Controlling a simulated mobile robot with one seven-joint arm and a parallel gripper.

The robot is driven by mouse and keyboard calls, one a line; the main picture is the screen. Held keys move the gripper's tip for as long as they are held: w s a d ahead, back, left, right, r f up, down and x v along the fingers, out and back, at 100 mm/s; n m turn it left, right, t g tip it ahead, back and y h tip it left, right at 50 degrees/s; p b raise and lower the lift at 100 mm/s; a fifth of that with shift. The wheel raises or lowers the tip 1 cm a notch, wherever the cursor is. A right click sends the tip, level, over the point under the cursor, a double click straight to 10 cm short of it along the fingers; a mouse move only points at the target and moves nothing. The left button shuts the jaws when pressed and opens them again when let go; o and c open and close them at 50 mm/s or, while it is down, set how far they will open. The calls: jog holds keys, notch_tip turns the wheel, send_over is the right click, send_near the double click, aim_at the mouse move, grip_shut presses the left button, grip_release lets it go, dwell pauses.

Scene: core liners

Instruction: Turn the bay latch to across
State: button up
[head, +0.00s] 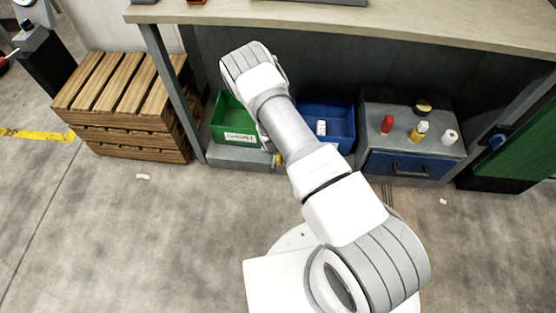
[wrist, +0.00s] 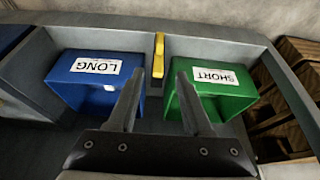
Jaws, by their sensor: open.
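The bay latch is a yellow bar (wrist: 158,56) on the grey strip between two bins. In the wrist view it runs up and down, in line with that strip. A bit of yellow (head: 278,160) shows beside my arm in the head view. My gripper (wrist: 159,75) is open and empty, with one finger to each side of the latch's lower end in the wrist view. I cannot tell whether the fingers touch it. The fingertips are hidden behind my arm in the head view.
A green bin (head: 228,107) marked SHORT and a blue bin (head: 342,116) marked LONG flank the latch. The blue bin holds a small white cylinder (head: 321,128). A blue-fronted drawer cabinet (head: 376,163) with small bottles stands right; wooden pallets (head: 126,135) stand left. The bench top (head: 420,20) overhangs.

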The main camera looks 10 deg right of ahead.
jog(key=b+x, duration=0.7)
jog(key=x, duration=0.9)
jog(key=shift+f, duration=0.4)
grip_shut()
dwell(0.5)
